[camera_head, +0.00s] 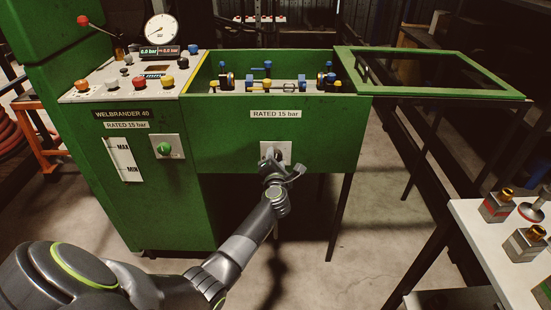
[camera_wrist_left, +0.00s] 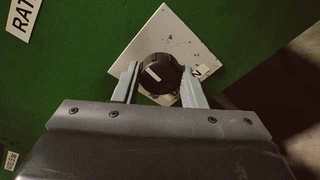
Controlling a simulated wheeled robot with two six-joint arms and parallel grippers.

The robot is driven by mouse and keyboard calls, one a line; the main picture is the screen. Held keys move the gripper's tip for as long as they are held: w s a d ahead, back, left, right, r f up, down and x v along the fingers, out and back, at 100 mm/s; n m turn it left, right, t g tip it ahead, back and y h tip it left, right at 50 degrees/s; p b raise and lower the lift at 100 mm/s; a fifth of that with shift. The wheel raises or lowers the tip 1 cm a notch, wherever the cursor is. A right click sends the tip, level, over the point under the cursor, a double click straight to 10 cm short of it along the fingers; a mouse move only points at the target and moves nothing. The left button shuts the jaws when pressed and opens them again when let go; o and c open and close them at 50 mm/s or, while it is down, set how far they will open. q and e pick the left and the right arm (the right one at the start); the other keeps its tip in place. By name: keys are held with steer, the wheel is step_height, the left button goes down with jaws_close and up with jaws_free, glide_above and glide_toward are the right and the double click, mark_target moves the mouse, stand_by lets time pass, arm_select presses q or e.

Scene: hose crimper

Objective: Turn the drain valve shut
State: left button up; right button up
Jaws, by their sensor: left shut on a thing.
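The drain valve is a round black knob (camera_wrist_left: 161,72) with a short white mark on its face. It sits on a white square plate (camera_wrist_left: 165,32) fixed to the green tank front. In the left wrist view the plate looks turned and the mark runs slantwise. My left gripper (camera_wrist_left: 160,80) has one finger on each side of the knob and is shut on it. In the head view the gripper (camera_head: 272,162) is at the plate (camera_head: 286,148), below the "RATED 15 bar" label, and hides the knob. Some plate lettering is partly covered by a finger. My right gripper is not in view.
The green tank (camera_head: 215,140) has its lid (camera_head: 440,96) open to the right. Left of it are the control panel (camera_head: 130,80), a gauge (camera_head: 161,29) and a green knob (camera_head: 164,149). A white table (camera_head: 490,235) with metal blocks stands at lower right.

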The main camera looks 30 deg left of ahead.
arm_select(q)
steer(key=shift+f+n, duration=0.2)
steer(key=shift+n, duration=0.4)
steer(key=o, duration=1)
steer(key=shift+r, duration=0.1)
steer(key=p+v, duration=0.2)
steer(key=v, duration=1.5)
steer(key=shift+s+p, duration=0.25)
steer(key=shift+p, duration=0.1)
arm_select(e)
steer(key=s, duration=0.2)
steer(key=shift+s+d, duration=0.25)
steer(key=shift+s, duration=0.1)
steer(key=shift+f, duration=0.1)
